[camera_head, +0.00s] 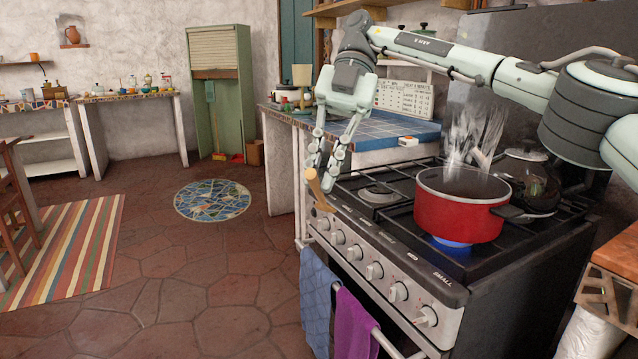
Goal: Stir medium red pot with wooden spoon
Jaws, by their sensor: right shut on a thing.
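The red pot (459,212) stands on a front burner of the stove, with steam rising from it and a blue flame under it. My right gripper (324,184) comes in from the right and hangs at the stove's left front corner, left of the pot and apart from it. It is shut on the wooden spoon (318,190), whose visible part slants below the fingers. The rest of the spoon is hidden or too small to make out. My left gripper is not in view.
A pot with a glass lid (530,180) stands behind the red pot. The left front burner (378,195) is empty. A blue-tiled counter (385,125) adjoins the stove's left side. Blue (317,300) and purple (355,325) towels hang on the oven rail.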

